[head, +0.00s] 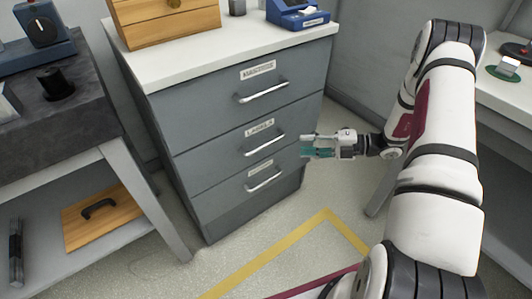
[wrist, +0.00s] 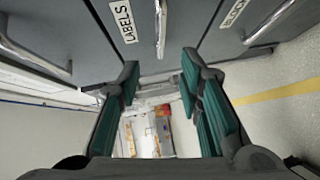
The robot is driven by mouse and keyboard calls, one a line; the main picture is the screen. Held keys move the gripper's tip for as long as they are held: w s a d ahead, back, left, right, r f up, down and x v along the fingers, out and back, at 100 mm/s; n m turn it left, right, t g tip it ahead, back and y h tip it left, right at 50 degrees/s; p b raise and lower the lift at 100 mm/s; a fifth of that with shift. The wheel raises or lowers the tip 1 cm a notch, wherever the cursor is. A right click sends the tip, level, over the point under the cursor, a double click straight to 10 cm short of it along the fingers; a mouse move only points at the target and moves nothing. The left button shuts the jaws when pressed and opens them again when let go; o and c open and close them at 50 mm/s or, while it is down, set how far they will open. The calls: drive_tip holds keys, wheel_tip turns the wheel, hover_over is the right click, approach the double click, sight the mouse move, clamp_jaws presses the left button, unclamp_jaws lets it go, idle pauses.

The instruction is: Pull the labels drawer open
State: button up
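The labels drawer (head: 224,151) is the middle of three grey drawers in a cabinet, and its front looks flush with the others. Its silver bar handle (head: 264,145) sits below a white LABELS tag (head: 259,127). In the wrist view the handle (wrist: 161,28) stands upright at the top centre, beyond the fingertips and roughly in line with the gap between them. My gripper (head: 304,146) is to the right of the handle in the head view, in front of the cabinet. In the wrist view my gripper (wrist: 160,66) is open and empty, its green-padded fingers apart.
The top drawer handle (head: 263,92) and bottom drawer handle (head: 264,181) are close above and below. A wooden box (head: 165,22) and a blue device (head: 297,14) stand on the cabinet top. A dark-topped bench (head: 55,115) is at left. Floor with yellow tape (head: 272,250) is clear in front.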

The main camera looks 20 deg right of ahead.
sight(269, 145)
drive_tip(key=b+x, duration=0.4)
drive_tip(key=x, duration=0.9)
drive_tip(key=shift+w+a+f, duration=0.2)
drive_tip(key=shift+w+a, duration=0.05)
drive_tip(key=shift+a, duration=0.05)
clamp_jaws()
